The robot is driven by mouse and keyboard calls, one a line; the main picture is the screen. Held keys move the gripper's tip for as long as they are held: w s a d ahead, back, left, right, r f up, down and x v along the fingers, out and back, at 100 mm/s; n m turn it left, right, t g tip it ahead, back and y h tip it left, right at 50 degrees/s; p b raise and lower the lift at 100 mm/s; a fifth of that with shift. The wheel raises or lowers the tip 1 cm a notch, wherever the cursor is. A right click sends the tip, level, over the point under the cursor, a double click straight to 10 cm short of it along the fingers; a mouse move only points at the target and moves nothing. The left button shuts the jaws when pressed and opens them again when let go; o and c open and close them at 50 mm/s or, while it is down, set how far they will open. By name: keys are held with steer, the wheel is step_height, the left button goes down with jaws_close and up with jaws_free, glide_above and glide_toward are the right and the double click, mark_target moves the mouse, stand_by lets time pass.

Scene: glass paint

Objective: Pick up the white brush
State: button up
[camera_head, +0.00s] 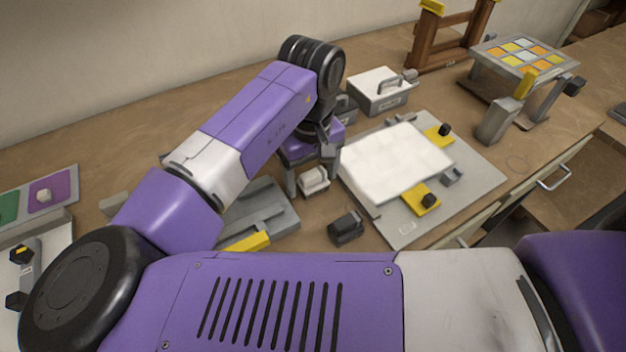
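A small white block-shaped piece (313,180), which looks like the white brush, is on the table just below my gripper. My gripper (313,176) points down over it, with one finger on each side. The fingers are spread, with the white piece in the gap and slim spaces beside it, so my gripper looks open. The top of the piece is partly hidden by my gripper, and I cannot tell whether a finger touches it.
A dark block (346,228) stands close to the right front. A white panel (395,160) lies on a grey clamp board (480,165) to the right. A grey fixture (262,210) is at left. A handled box (378,92) stands behind. My arm hides part of the table.

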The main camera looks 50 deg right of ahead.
mark_target(312, 171)
steer(key=c, duration=1.4)
step_height(312, 171, up, 20)
steer(key=shift+r+p, duration=0.1)
steer(key=shift+p, duration=0.45)
